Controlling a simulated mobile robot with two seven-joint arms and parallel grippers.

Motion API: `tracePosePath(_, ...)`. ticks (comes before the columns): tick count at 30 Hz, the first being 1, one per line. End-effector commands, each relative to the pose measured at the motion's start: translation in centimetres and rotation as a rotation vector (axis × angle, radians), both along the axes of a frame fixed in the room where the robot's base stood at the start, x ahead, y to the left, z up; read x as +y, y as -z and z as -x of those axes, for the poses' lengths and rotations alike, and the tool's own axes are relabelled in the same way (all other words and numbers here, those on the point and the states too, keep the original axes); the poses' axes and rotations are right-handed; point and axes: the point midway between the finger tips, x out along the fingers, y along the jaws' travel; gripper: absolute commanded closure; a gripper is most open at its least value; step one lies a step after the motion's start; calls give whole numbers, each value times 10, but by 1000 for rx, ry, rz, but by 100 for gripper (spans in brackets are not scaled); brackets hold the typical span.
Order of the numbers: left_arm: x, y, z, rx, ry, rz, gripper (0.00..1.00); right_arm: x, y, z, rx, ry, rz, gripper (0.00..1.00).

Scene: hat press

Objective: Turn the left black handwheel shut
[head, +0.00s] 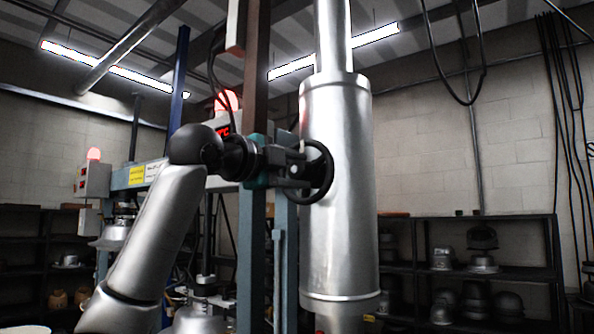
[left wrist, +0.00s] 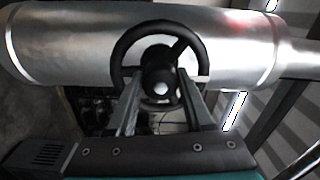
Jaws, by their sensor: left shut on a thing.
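The black handwheel (head: 330,172) is in the middle of the head view, in front of a large silver cylinder. In the left wrist view the handwheel (left wrist: 160,26) faces me, with its round rim, spokes and dark hub showing. My left gripper (head: 300,170) comes in from the left and is at the wheel. In the left wrist view the fingers of my left gripper (left wrist: 160,90) lie on either side of the hub, inside the rim's outline. They are shut on the handwheel; the exact contact is hard to see. My right gripper is not in view.
The silver cylinder (head: 340,240) stands close behind the wheel. A brown upright post (head: 256,70) runs beside the gripper. Dark shelves (head: 520,235) with metal hat forms stand at the back right. A control box with a red lamp (head: 93,178) is at the left.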

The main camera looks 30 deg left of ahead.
Motion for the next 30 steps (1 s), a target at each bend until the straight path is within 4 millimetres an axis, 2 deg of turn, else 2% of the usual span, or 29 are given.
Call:
tracePosePath(6, 0, 2, -1, 5, 0, -3, 100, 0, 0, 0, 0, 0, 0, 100)
tracePosePath(7, 0, 2, -1, 5, 0, -3, 45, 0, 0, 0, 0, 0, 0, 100)
tracePosePath(9, 0, 1, -1, 4, 0, -3, 37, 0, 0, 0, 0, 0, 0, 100)
tracePosePath(20, 0, 1, 5, -1, 0, -1, 36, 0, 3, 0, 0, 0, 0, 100)
tracePosePath(23, 2, 2, 18, -2, 0, -2, 36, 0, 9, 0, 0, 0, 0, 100)
tracePosePath(30, 6, 4, 74, -5, -3, -3, 36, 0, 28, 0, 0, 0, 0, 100)
